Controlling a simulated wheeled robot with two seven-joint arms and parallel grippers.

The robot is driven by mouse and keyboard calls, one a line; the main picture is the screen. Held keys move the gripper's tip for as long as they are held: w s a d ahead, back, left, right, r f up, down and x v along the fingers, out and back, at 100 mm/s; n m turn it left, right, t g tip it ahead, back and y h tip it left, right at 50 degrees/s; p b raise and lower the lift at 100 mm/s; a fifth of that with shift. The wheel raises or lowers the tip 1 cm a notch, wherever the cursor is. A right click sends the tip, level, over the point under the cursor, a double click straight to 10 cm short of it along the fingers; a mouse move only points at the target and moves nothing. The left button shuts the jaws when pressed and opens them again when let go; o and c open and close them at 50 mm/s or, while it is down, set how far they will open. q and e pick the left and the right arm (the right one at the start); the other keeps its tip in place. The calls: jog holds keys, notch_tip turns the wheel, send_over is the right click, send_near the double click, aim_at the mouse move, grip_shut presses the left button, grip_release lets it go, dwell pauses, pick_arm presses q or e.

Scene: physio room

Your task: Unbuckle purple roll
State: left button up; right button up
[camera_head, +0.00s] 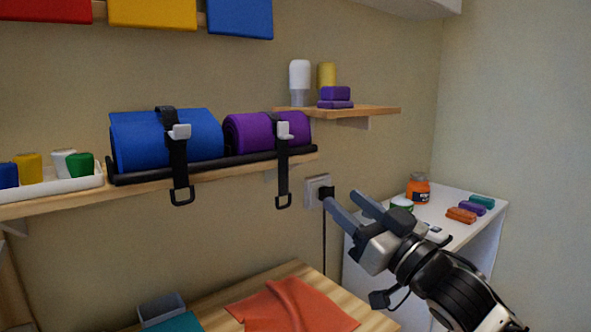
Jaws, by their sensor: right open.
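The purple roll (247,135) lies on the wall shelf in a black tray, in the middle of the head view. A black strap (282,163) runs over its front and hangs below the shelf, ending in a black ring. A light grey buckle (284,130) sits on the strap against the roll's front. My right gripper (346,203) is open and empty, below and to the right of the roll, apart from the strap. Its fingers point up and left. My left gripper is not in view.
A blue roll (205,133) with its own strap lies left of the purple one. A small shelf (378,111) holds bottles and purple blocks. A black plug sits in the wall socket (313,190) near my right fingers. A white cabinet (487,212) stands at right; an orange cloth (290,308) lies below.

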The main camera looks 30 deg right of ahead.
aim_at(290, 137)
jog(key=shift+t, duration=0.3)
jog(key=p+x, duration=0.1)
jog(key=x, duration=0.4)
jog(key=r+p+x, duration=0.1)
jog(key=x, duration=0.4)
jog(key=s+r+p+x, duration=0.1)
jog(key=p+x, duration=0.1)
jog(key=x, duration=0.3)
jog(key=shift+a, duration=0.25)
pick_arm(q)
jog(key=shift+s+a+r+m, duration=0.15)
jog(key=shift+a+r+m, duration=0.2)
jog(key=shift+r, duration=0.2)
pick_arm(e)
jog(key=shift+w+a+r, duration=0.1)
jog(key=shift+w, duration=0.55)
